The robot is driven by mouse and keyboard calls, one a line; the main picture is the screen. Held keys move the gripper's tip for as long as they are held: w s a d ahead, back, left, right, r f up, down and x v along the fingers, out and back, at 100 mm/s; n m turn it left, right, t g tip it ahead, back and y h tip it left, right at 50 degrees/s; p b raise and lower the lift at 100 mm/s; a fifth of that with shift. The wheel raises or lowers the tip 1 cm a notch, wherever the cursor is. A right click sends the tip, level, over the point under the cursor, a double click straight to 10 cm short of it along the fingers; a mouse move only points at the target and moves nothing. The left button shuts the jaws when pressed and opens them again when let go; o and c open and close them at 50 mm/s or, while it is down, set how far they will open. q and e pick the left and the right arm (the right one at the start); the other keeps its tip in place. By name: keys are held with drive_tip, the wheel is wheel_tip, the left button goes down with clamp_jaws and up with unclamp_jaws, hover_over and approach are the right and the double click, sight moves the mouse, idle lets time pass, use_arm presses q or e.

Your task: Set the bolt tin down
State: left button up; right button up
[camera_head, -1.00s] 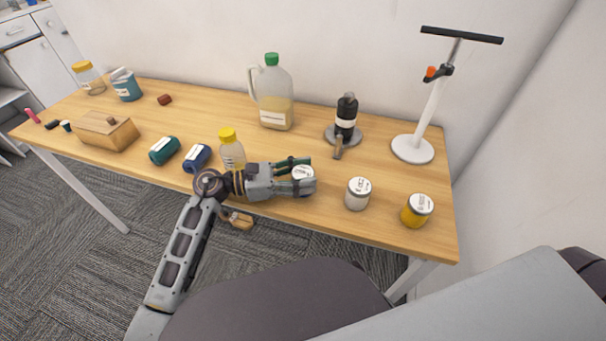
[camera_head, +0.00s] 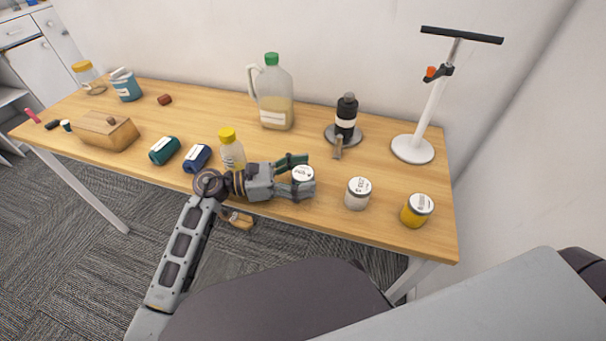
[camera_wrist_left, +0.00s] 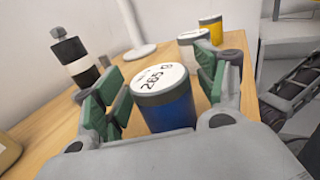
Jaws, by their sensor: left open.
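The bolt tin, which I take to be the blue tin with a white printed lid, stands upright on the table between my left gripper's fingers. Its lid (camera_head: 303,174) shows in the head view, and its blue side (camera_wrist_left: 168,110) shows in the left wrist view. My left gripper (camera_head: 300,176) is open around the tin. In the left wrist view the green-padded fingers (camera_wrist_left: 160,98) stand apart on both sides, with a gap on the left. My right gripper is not in view.
A white tin (camera_head: 357,194) and a yellow tin (camera_head: 416,211) stand to the right on the wooden table (camera_head: 300,230). A yellow-capped bottle (camera_head: 231,150) stands close behind my wrist. A black bottle (camera_head: 346,118) and a white stand (camera_head: 413,148) are farther back. The table's front edge is near.

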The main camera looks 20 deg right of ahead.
use_arm(q)
drive_tip(key=shift+r, duration=0.1)
drive_tip(key=shift+w+a, duration=0.25)
drive_tip(key=shift+a, duration=1.75)
drive_tip(key=shift+w+a, duration=0.25)
drive_tip(key=shift+a, duration=1.7)
drive_tip(key=shift+w+a, duration=0.25)
drive_tip(key=shift+a, duration=1.75)
